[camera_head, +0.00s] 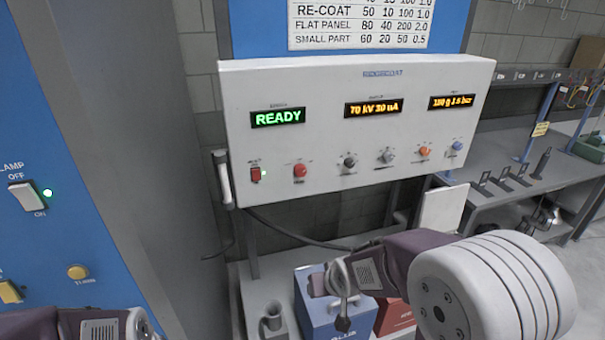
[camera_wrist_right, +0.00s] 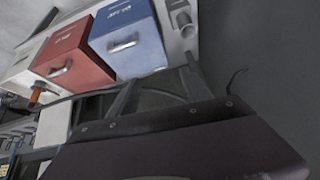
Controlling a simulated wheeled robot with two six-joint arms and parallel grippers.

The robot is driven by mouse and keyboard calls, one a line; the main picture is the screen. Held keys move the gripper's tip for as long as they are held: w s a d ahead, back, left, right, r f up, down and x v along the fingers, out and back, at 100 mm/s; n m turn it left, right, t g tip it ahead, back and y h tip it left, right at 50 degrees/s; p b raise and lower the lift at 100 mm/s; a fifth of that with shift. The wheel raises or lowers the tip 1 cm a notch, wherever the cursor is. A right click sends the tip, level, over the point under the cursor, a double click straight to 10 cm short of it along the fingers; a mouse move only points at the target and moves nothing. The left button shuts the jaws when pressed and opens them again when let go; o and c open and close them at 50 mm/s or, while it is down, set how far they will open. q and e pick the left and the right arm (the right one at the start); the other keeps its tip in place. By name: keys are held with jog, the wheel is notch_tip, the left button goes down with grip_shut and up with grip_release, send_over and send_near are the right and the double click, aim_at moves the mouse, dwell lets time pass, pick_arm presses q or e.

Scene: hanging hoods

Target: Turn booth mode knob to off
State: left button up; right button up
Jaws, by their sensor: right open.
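The white control panel (camera_head: 240,100) faces me in the head view. Its lower row has a red rocker switch (camera_head: 255,174), then a red knob (camera_head: 300,170), a black knob (camera_head: 349,161), a grey knob (camera_head: 388,156), an orange knob (camera_head: 425,151) and a blue knob (camera_head: 456,146). Their small labels are too blurred to read, so I cannot tell which is booth mode. My right gripper (camera_head: 338,292) is open, below the panel and apart from the knobs. My left gripper (camera_head: 140,325) is partly cut off at the bottom left; its jaw state is unclear.
A blue box (camera_head: 312,318) and a red box (camera_head: 392,318) stand below the panel. They also show in the right wrist view as the blue box (camera_wrist_right: 118,28) and red box (camera_wrist_right: 80,58). A blue-grey cabinet (camera_head: 80,130) is at left, a grey workbench (camera_head: 500,150) at right.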

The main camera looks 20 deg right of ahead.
jog(key=w+r+t+b, duration=0.1)
jog(key=w+r+t, duration=0.35)
jog(key=w, duration=0.45)
jog(key=n+t+y+b, duration=0.1)
jog(key=t+y+b, duration=0.1)
jog(key=t+b, duration=0.5)
send_near(302, 172)
jog(key=w, duration=0.3)
jog(key=w+p, duration=0.1)
jog(key=w, duration=0.2)
jog(key=w+a+p, duration=0.1)
jog(key=w, duration=0.1)
jog(key=shift+w+f, duration=0.15)
jog(key=shift+w, duration=0.25)
